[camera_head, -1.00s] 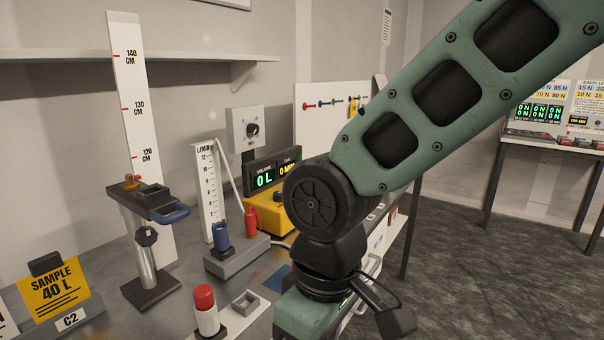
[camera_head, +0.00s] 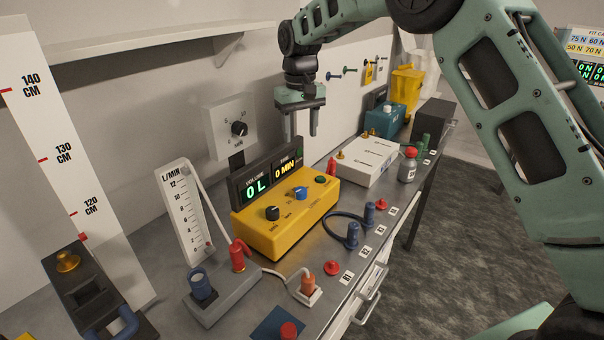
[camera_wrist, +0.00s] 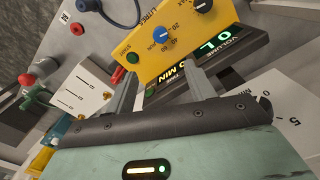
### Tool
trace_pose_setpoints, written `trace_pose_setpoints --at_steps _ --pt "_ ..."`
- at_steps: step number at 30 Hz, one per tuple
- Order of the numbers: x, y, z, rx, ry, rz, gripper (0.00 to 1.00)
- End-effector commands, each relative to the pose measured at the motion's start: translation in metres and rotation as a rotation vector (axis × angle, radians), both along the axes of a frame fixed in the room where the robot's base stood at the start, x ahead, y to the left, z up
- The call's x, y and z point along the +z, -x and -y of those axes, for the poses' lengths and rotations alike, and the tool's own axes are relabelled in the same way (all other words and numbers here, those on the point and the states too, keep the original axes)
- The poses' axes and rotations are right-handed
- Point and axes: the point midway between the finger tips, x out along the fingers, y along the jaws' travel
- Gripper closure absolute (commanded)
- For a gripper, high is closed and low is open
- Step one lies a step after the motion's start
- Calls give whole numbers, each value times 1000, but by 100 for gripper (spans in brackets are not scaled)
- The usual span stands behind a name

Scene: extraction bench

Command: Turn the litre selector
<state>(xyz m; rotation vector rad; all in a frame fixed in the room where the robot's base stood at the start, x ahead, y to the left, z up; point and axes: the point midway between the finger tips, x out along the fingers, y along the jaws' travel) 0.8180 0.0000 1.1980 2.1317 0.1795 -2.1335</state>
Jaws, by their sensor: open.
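The litre selector is a blue knob (camera_head: 300,193) in the middle of the yellow control box (camera_head: 262,236). In the wrist view the blue knob (camera_wrist: 160,36) sits by the LITRES print, with 20, 40 and 60 around it. A dark knob (camera_head: 272,213) and a green START button (camera_head: 320,180) flank it. The display (camera_head: 256,190) behind reads 0 L and 0 MIN. My gripper (camera_head: 302,136) is open and empty, fingers pointing down, in the air above the display and apart from the knob. In the wrist view the knob shows beyond and between the fingertips (camera_wrist: 160,72).
A wall dial (camera_head: 239,128) is left of my gripper. A flow gauge (camera_head: 185,212) and a grey base with a blue holder (camera_head: 201,284) stand left of the box. A white box (camera_head: 368,160) and a blue cable (camera_head: 352,234) lie to its right. A shelf (camera_head: 130,38) hangs above.

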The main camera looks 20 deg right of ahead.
Motion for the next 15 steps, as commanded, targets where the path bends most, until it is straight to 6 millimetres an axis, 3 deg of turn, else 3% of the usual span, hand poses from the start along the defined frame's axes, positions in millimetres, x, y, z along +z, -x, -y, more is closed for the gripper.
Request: trace_pose_setpoints --at_steps 15 --pt "-96 2 0 1 0 -5 46"
